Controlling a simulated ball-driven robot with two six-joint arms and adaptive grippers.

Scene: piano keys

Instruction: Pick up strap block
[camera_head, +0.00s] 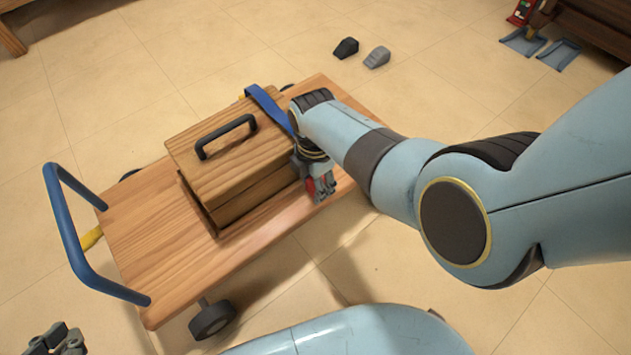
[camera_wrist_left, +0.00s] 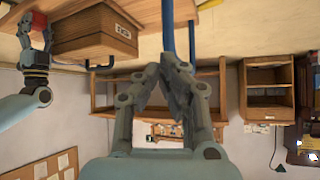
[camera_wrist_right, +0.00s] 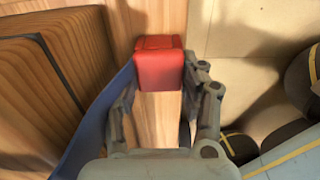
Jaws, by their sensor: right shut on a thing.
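The red strap block (camera_wrist_right: 160,62) sits between the fingertips of my right gripper (camera_wrist_right: 163,75) in the right wrist view. A blue strap (camera_wrist_right: 95,125) runs beside it. In the head view, my right gripper (camera_head: 318,183) is by the right side of the wooden box (camera_head: 215,165), over the cart deck's edge, with bits of red showing among its fingers. The strap (camera_head: 268,106) shows at the box's far end. My left gripper (camera_head: 60,340) is at the lower left corner of the head view. Its fingertips (camera_wrist_left: 163,68) look closed together and empty in the left wrist view.
The wooden cart (camera_head: 145,245) has a blue handle (camera_head: 70,225) at its left end, near my left gripper. The box has a black handle (camera_head: 226,136) on its lid. Two wedges, black (camera_head: 346,48) and grey (camera_head: 377,57), lie on the floor behind. Open floor surrounds the cart.

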